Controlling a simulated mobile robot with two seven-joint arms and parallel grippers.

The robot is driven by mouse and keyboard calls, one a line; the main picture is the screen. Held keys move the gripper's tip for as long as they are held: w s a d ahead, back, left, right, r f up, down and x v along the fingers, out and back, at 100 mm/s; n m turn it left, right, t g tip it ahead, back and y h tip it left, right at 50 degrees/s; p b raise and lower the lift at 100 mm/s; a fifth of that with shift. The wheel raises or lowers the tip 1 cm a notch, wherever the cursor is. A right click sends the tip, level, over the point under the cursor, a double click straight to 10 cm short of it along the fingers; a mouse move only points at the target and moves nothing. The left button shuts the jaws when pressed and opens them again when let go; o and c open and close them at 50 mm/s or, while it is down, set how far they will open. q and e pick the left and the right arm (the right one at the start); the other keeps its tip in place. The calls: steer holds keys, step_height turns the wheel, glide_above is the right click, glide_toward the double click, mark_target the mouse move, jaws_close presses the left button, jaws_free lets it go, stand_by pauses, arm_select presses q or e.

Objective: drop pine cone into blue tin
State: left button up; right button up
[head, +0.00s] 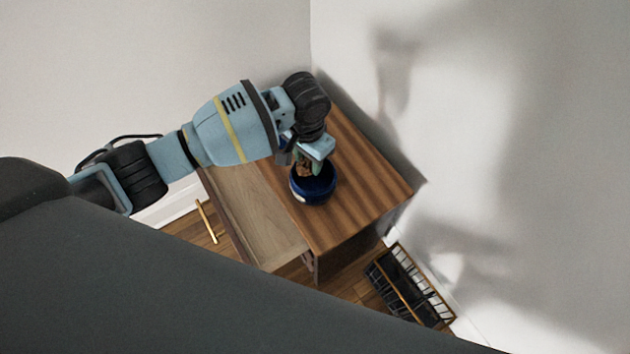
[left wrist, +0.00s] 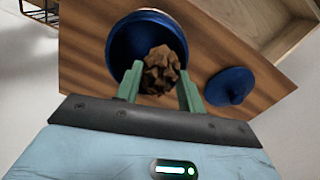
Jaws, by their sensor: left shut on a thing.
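The brown pine cone (left wrist: 161,70) is between the green fingertips of my left gripper (left wrist: 160,88), which is shut on it. In the head view the pine cone (head: 304,168) shows partly under my left gripper (head: 309,163), at the mouth of the blue tin. The round, open blue tin (head: 314,193) stands on the wooden cabinet. In the left wrist view the blue tin (left wrist: 121,38) lies behind the cone, which overlaps its opening; I cannot tell how far in the cone is. A blue lid (left wrist: 230,87) with a knob lies apart on the wood. My right gripper is out of view.
The striped wooden cabinet top (head: 375,185) stands in the wall corner. Its drawer (head: 257,215) is pulled out and looks empty. A black rack with gold rails (head: 405,285) stands on the floor.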

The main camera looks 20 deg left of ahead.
arm_select(q)
steer(key=o, duration=0.9)
steer(key=shift+o, duration=0.5)
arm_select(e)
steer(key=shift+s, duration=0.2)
arm_select(q)
steer(key=shift+r, duration=0.1)
steer(key=shift+r, duration=0.3)
step_height(320, 180, up, 6)
steer(key=shift+r+p, duration=0.1)
steer(key=shift+p, duration=0.85)
steer(key=shift+r, duration=0.5)
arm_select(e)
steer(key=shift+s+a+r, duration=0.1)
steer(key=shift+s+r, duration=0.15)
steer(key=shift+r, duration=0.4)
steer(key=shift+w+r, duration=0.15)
